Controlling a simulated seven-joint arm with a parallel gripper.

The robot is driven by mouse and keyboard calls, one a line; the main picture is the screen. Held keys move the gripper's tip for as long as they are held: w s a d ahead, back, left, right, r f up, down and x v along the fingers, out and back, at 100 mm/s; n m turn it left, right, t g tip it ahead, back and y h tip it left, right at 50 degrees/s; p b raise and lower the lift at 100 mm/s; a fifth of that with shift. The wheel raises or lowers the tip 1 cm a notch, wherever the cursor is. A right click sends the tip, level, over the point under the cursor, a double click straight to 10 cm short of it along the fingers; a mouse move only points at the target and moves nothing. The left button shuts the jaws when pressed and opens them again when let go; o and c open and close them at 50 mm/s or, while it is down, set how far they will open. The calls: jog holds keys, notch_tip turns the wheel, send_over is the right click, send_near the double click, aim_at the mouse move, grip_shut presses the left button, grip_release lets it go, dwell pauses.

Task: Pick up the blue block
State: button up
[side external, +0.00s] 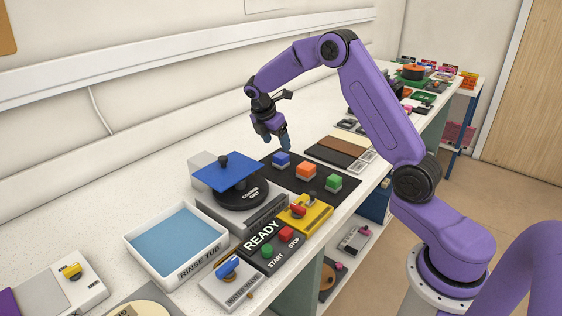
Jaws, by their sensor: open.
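The blue block (281,159) sits on a dark mat (318,184) at the left end of a row, with an orange block (306,170) and a green block (333,182) to its right. My gripper (285,145) is just above the blue block, pointing down, with its fingers open and nothing seen between them. The fingertips look close to the block's top, but I cannot tell the exact gap.
A blue plate (225,178) lies over a round black unit at the left. Nearby are a yellow switch box (316,221), a READY panel (262,236) and a white rinse tub (181,272). A brown board (345,145) lies behind the blocks. The bench toward the wall is clear.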

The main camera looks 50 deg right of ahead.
aim_at(281, 155)
jog(key=shift+w+x, duration=0.2)
jog(key=shift+x, duration=3.9)
jog(key=shift+a, duration=0.1)
jog(key=c, duration=1.2)
